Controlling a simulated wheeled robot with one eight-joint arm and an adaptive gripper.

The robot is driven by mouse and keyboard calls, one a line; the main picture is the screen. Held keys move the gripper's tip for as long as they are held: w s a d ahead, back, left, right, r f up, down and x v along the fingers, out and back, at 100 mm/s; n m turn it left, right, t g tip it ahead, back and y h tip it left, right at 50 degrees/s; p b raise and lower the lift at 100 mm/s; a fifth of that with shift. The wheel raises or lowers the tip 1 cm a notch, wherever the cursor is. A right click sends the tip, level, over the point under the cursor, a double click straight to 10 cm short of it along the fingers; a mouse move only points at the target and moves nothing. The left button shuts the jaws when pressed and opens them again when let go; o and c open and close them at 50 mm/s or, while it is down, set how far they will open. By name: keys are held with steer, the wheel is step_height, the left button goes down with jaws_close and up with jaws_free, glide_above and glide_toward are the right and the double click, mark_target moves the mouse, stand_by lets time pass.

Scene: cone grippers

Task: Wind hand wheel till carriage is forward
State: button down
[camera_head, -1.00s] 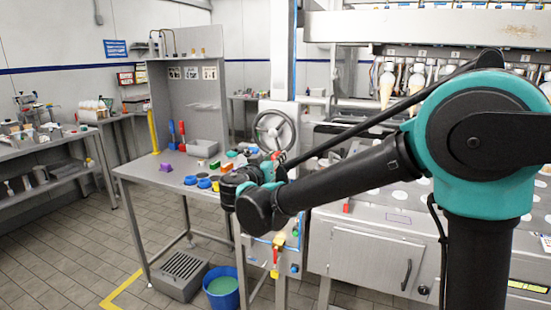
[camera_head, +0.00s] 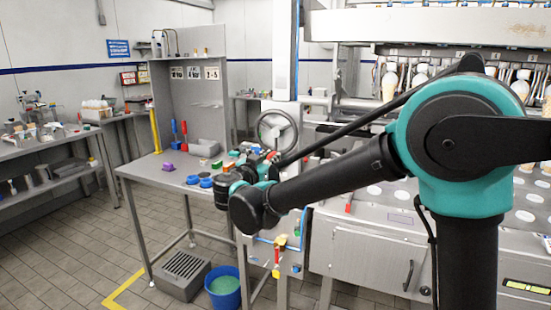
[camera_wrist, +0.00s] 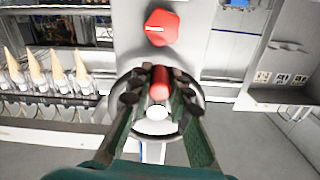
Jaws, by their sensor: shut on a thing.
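The hand wheel (camera_head: 277,128) is a grey ring on the front of the machine's upright white column. In the wrist view its rim (camera_wrist: 198,112) circles behind my fingers, with a red handle (camera_wrist: 160,82) standing toward me. My gripper (camera_wrist: 157,90) is shut around this red handle, one dark finger on each side. In the head view my gripper (camera_head: 266,158) is at the lower edge of the wheel, partly hidden by my wrist. Cones in a row of holders (camera_wrist: 55,72) show at the left of the wrist view; I cannot tell which part is the carriage.
A red knob (camera_wrist: 162,27) sits on the column close to the wheel. A grey workbench (camera_head: 150,168) with small coloured parts stands to the left. A blue bucket (camera_head: 222,291) is on the floor below. My arm covers part of the machine front.

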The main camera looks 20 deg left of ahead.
steer(key=shift+a, duration=0.1)
steer(key=c, duration=1.4)
jaws_free()
steer(key=shift+s, duration=0.1)
steer(key=s, duration=0.8)
steer(key=s+a, duration=0.1)
steer(key=s, duration=0.3)
steer(key=shift+w, duration=0.1)
